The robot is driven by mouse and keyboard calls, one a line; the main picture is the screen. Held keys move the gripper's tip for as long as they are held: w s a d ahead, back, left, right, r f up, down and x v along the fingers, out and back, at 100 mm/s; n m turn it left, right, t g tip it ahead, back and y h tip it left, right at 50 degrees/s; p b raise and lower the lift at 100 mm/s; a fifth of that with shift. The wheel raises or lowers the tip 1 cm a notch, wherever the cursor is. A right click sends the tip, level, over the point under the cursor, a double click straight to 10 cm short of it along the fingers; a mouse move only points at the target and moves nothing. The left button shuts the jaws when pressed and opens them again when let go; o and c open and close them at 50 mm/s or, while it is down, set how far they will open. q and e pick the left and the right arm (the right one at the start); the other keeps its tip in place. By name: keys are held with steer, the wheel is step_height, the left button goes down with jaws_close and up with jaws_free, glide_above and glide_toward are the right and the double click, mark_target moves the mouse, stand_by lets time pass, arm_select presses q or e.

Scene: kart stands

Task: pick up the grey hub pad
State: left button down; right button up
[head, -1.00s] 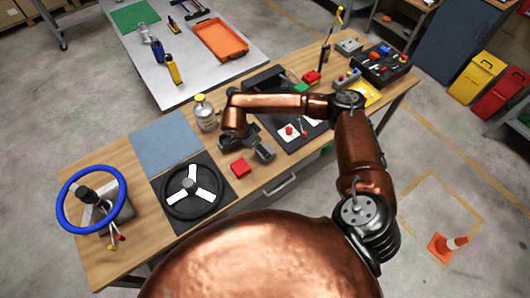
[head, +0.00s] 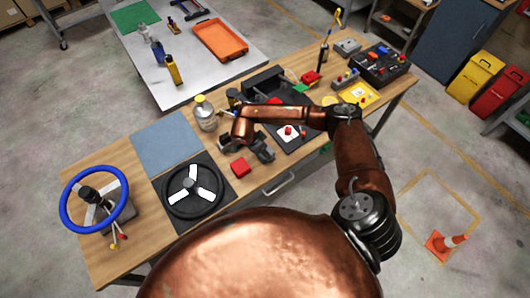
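My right arm reaches in from the right over the wooden bench. Its dark gripper (head: 247,149) is open above the bench, with its fingers spread apart and nothing visible between them. It is just beyond a red block (head: 240,167). I cannot pick out a loose grey hub pad for certain; the arm and gripper hide part of the bench. A black steering wheel with white spokes (head: 207,198) lies flat on a dark mat (head: 225,186), left of the gripper. Its dark grey centre (head: 189,183) is uncovered. My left gripper is not in view.
A blue steering wheel (head: 64,211) stands at the bench's left end. A blue-grey sheet (head: 165,145) lies clear. A yellow-capped jar (head: 205,118) stands behind the gripper. A dark tray (head: 302,136) holds a white card (head: 283,138). A parts box (head: 375,72) is at the far right.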

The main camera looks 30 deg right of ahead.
steer(key=c, duration=0.9)
steer(key=shift+r, duration=0.1)
